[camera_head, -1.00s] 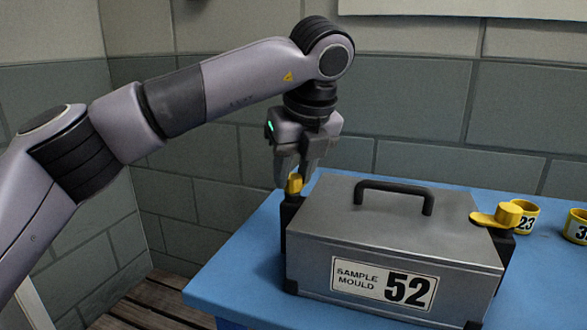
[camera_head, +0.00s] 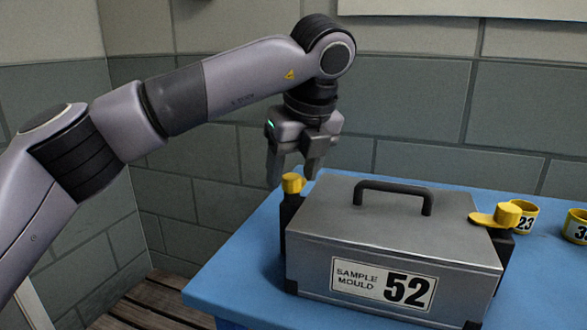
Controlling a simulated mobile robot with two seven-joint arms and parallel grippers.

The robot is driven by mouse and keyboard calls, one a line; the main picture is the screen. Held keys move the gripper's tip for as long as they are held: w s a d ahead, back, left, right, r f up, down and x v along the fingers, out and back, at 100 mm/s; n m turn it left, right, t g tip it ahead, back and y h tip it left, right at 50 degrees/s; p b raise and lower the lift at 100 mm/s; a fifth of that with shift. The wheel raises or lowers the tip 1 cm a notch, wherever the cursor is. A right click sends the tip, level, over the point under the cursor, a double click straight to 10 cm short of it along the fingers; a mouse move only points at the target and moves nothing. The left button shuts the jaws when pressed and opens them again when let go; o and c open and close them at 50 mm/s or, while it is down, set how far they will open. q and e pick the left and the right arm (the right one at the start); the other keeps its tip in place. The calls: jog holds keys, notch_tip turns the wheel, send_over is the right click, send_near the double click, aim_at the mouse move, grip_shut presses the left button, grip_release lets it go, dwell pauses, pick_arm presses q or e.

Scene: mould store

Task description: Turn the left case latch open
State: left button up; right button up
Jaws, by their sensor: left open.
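A grey metal case (camera_head: 395,245) with a black top handle and a "SAMPLE MOULD 52" label stands on a blue table. The left case latch (camera_head: 292,184) is a yellow knob on a black mount at the case's left end. The right latch (camera_head: 502,214) is yellow too, and its lever points left over the lid. My left gripper (camera_head: 291,182) points down at the left latch, fingers spread apart, one on each side of the knob in the picture. I cannot tell whether they touch it. My right gripper is out of view.
Two yellow rings with number labels, a "23" ring (camera_head: 525,216) and another ring (camera_head: 577,227), stand on the blue table (camera_head: 243,282) to the right of the case. A grey block wall is close behind. The table's left strip is clear.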

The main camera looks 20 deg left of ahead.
pick_arm(q)
jog(key=p+v, duration=0.1)
jog(key=v, duration=0.6)
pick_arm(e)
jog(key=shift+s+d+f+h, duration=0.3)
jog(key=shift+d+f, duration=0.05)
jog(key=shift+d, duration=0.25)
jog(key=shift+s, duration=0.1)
